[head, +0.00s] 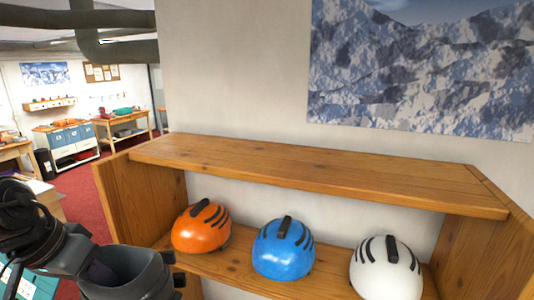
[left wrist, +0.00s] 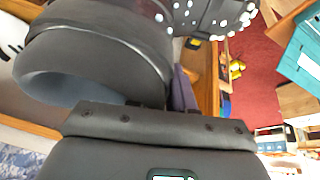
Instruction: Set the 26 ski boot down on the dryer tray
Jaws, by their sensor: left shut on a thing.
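A dark grey ski boot (head: 140,276) shows at the bottom left of the head view, its open cuff facing up and its lower part cut off by the frame edge. I cannot read a size on it. In the left wrist view the boot (left wrist: 90,62) fills the upper left, with light-dotted buckle parts at the top. My left gripper (head: 92,268) is shut on the boot near its cuff; the fingertips are mostly hidden. The dryer tray is not recognisable in either view. My right gripper is not in view.
A wooden shelf unit (head: 300,172) stands ahead, with an orange helmet (head: 201,228), a blue helmet (head: 283,250) and a white helmet (head: 386,269) on its lower board. The boot is close to the shelf's left side. Red floor and workbenches (head: 122,127) lie farther back left.

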